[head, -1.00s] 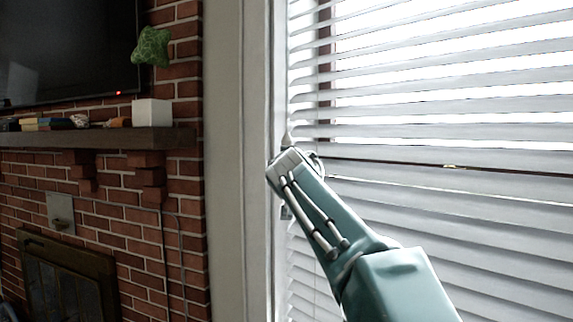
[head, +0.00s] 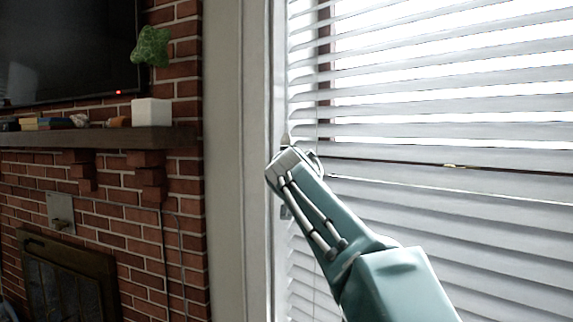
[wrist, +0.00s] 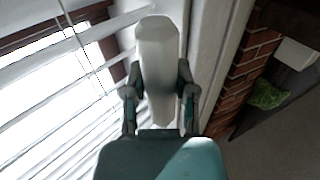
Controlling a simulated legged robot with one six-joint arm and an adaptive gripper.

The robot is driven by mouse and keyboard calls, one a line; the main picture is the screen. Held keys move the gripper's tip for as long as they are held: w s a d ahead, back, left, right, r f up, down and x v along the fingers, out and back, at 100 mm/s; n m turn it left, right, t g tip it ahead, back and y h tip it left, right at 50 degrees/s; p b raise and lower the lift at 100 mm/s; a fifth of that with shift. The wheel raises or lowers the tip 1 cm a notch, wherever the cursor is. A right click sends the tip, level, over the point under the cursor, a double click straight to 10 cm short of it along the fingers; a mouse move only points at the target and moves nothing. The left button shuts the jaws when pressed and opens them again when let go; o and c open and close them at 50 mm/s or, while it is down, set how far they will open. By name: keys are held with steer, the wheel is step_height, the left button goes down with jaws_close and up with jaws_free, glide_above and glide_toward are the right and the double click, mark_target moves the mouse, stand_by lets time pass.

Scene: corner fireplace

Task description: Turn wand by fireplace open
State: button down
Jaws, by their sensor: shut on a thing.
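The wand is a pale, faceted rod (wrist: 158,60) in the wrist view, seen nearly end-on between my fingers. My gripper (wrist: 159,92) is shut on it, with one finger on each side. In the head view my gripper (head: 287,148) is at the left edge of the window blinds (head: 430,140), beside the window frame. There my own arm hides most of the wand. The blinds' slats are tilted partly open, with bright light between the upper ones. The lower slats look more closed.
A brick wall (head: 186,235) with a wooden mantel (head: 95,137) is to the left. A fireplace (head: 65,285) is below, a dark TV (head: 65,45) above. Thin cords hang by the blinds.

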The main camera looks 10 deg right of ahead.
steer(key=shift+a+m+h, duration=0.1)
steer(key=shift+m+h, duration=0.5)
steer(key=shift+h, duration=0.3)
steer(key=m+g+h, duration=0.2)
steer(key=h, duration=0.1)
steer(key=shift+w, duration=0.1)
steer(key=m+g+h, duration=0.3)
steer(key=m+h, duration=0.1)
steer(key=h, duration=0.1)
steer(key=shift+m+g+h, duration=0.3)
steer(key=shift+g, duration=0.2)
steer(key=shift+c, duration=2)
jaws_free()
steer(key=shift+a, duration=0.1)
